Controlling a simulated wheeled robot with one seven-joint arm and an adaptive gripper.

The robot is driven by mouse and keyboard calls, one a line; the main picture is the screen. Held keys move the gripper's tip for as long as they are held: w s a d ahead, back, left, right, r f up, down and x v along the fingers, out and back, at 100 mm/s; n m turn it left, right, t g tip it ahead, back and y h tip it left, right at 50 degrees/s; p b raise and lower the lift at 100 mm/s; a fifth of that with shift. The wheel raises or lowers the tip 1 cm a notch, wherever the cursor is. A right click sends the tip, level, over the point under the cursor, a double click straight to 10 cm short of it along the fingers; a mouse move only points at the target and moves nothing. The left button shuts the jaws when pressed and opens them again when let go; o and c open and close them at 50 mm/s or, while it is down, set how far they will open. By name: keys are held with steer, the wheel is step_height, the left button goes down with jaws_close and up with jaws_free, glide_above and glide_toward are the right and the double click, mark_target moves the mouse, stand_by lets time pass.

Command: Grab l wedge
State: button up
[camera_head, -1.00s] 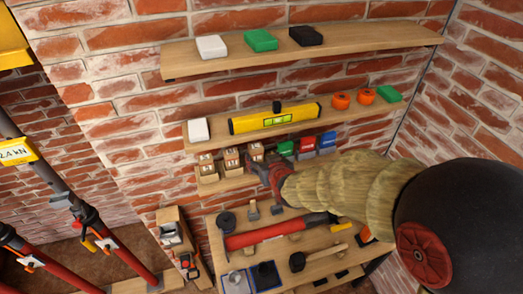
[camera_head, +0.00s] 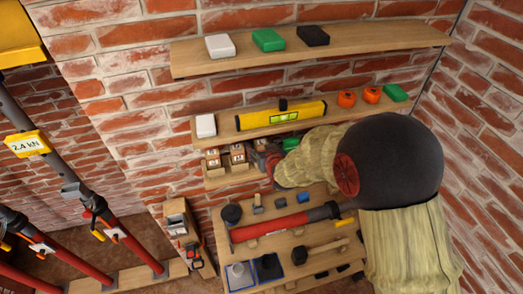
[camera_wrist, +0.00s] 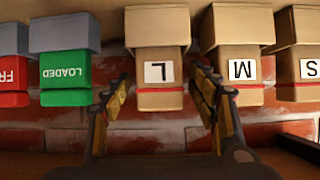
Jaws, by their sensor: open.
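The L wedge (camera_wrist: 163,72) is a tan wooden block with a white label bearing a black L, upside down in the wrist view. My gripper (camera_wrist: 163,97) is open, with one finger on each side of the wedge's lower part in that view. I cannot tell whether the fingers touch it. In the head view my gripper (camera_head: 268,164) is at the right end of the small wedge shelf, largely covering that end. The M wedge (camera_wrist: 240,68) and S wedge (camera_wrist: 312,68) stand beside the L wedge to the right in the wrist view.
A green LOADED block (camera_wrist: 65,75) and a red block (camera_wrist: 12,82) are left of the wedge in the wrist view. The right finger is close to the M wedge. A shelf with a yellow level (camera_head: 282,117) is above; a tool board (camera_head: 243,219) is below.

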steer(key=c, duration=0.3)
steer(key=c, duration=1)
